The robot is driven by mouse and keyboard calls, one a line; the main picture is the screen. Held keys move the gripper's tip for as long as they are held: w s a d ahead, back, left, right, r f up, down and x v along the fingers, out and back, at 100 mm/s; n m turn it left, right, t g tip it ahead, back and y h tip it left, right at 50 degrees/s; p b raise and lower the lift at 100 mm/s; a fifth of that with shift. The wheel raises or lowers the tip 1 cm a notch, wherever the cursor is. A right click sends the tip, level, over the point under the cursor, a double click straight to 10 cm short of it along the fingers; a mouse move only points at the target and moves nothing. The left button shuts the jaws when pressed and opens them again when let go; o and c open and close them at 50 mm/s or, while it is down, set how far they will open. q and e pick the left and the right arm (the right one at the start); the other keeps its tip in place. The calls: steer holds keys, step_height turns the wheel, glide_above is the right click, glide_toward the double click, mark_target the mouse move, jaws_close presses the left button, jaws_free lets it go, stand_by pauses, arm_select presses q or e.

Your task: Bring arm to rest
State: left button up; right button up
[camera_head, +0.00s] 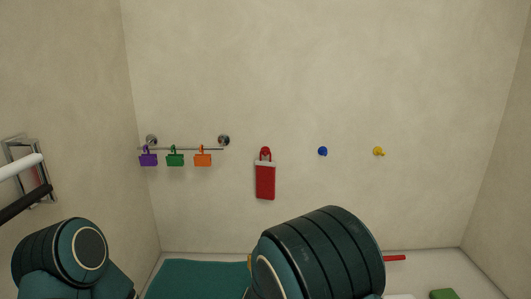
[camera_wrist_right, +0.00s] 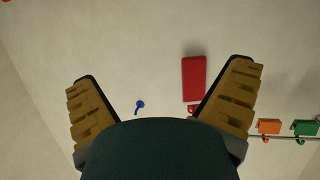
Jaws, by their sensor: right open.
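A teal joint of my left arm (camera_head: 75,255) shows at the lower left; my left gripper is not in view. A red hanging piece (camera_head: 265,181) is on the back wall; in the wrist view it appears upside down near the right finger (camera_wrist_right: 194,78).
A metal rail (camera_head: 185,149) carries purple (camera_head: 148,160), green (camera_head: 175,160) and orange (camera_head: 203,160) hanging pieces. Blue (camera_head: 322,151) and yellow (camera_head: 378,151) hooks are bare. A metal frame (camera_head: 32,170) is on the left wall. A green block (camera_head: 443,294) lies at lower right.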

steer(key=s+d+f+g+y, duration=0.1)
steer(key=s+d+f+g, duration=0.3)
steer(key=f, duration=0.5)
steer(key=s+d+f+g+y, duration=0.2)
steer(key=s+d+f, duration=0.1)
steer(key=s+f, duration=0.4)
steer(key=s+f+g+y+b, duration=0.1)
steer(key=s+f+g+y, duration=0.3)
steer(key=s, duration=1.3)
step_height(320, 180, down, 4)
steer(key=shift+d+r+g, duration=0.1)
steer(key=shift+d+g, duration=0.1)
steer(key=shift+g, duration=0.8)
